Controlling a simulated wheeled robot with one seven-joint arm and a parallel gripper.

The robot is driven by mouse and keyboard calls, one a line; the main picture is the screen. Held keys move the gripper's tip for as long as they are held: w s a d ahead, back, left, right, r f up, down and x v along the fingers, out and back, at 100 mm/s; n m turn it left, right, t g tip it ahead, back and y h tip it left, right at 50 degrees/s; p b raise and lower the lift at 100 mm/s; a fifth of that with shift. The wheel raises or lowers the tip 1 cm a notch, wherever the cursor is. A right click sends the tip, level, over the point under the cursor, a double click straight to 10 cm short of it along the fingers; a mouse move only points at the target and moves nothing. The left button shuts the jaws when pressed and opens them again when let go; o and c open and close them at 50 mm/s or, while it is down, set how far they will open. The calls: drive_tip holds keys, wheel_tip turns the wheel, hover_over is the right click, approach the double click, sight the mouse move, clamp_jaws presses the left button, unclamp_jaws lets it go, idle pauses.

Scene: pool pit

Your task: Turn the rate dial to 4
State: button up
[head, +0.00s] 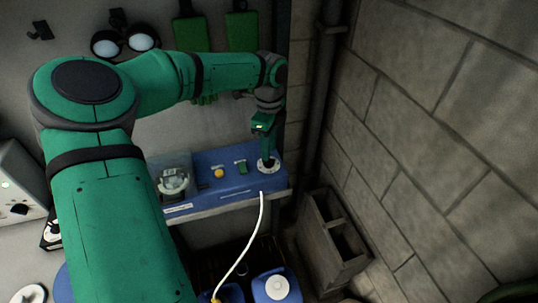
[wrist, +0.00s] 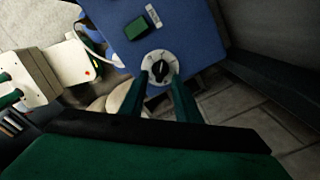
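The rate dial (head: 268,165) is a round white disc with a black centre knob, at the right end of a blue pump box (head: 245,184). In the wrist view the dial (wrist: 147,58) shows dark marks around its rim, too small to read. Its black knob (wrist: 160,71) stands in the middle; I cannot tell which number it points to. My gripper (head: 267,155) points down over the dial. In the wrist view my gripper (wrist: 158,84) is open, with one green finger on each side of the dial's near edge. I cannot tell whether the fingers touch the knob.
A yellow button (head: 219,173), a green switch (head: 241,167) and a clear-covered pump head (head: 173,181) sit left of the dial. A white hose (head: 245,244) hangs in front. A wooden crate (head: 316,215) stands lower right. A dark pipe (head: 318,100) and block wall bound the right side.

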sight(269, 162)
drive_tip(key=shift+f, duration=1.85)
drive_tip(key=shift+c, duration=0.6)
clamp_jaws()
